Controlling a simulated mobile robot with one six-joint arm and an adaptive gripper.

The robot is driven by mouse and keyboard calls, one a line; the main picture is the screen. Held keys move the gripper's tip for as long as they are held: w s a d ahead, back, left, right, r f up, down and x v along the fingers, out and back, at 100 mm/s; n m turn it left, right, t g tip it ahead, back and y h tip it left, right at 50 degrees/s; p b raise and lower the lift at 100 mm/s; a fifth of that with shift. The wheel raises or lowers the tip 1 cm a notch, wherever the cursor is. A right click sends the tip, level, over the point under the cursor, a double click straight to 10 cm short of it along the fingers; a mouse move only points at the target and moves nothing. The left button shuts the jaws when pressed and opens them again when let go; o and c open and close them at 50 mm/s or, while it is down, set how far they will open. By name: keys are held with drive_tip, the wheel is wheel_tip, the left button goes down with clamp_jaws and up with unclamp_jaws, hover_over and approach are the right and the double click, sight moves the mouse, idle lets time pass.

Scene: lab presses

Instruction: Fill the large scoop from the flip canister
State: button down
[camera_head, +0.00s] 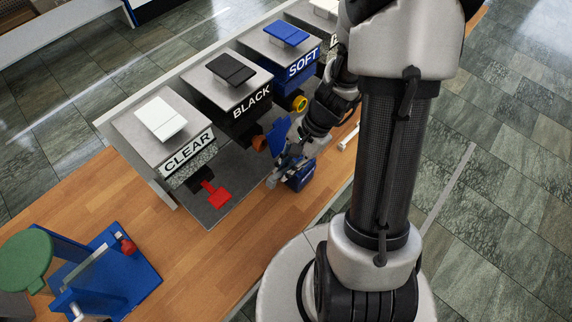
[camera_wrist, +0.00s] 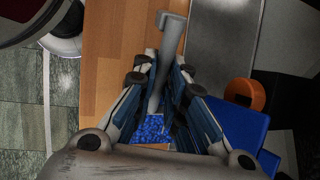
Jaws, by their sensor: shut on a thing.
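My gripper (camera_head: 284,172) is below the front of the canister row. In the wrist view, its fingers (camera_wrist: 163,70) are closed around a grey handle (camera_wrist: 172,38), which I take to be the scoop's. Blue pellets (camera_wrist: 152,128) show between the finger bases, seemingly inside the scoop; fill level is unclear. In the head view, a dark blue scoop-like body (camera_head: 299,178) hangs by the gripper. Which canister is the flip one is unclear.
The BLACK (camera_head: 228,85) and SOFT (camera_head: 280,48) canisters stand beside CLEAR. An orange knob (camera_head: 259,143) and a yellow one (camera_head: 300,103) stick out in front. A blue press-like device (camera_head: 110,270) with a green disc (camera_head: 25,258) sits front left. Wooden table between is clear.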

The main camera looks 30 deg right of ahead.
drive_tip(key=shift+w, duration=0.15)
drive_tip(key=shift+w+a, duration=0.3)
drive_tip(key=shift+w, duration=0.35)
drive_tip(key=shift+s, duration=0.1)
drive_tip(key=shift+s+d, duration=0.35)
drive_tip(key=shift+s, duration=0.4)
drive_tip(key=shift+w+a, duration=0.1)
drive_tip(key=shift+w, duration=0.05)
drive_tip(key=shift+w+a, duration=0.25)
drive_tip(key=shift+w, duration=0.45)
drive_tip(key=shift+s, duration=0.1)
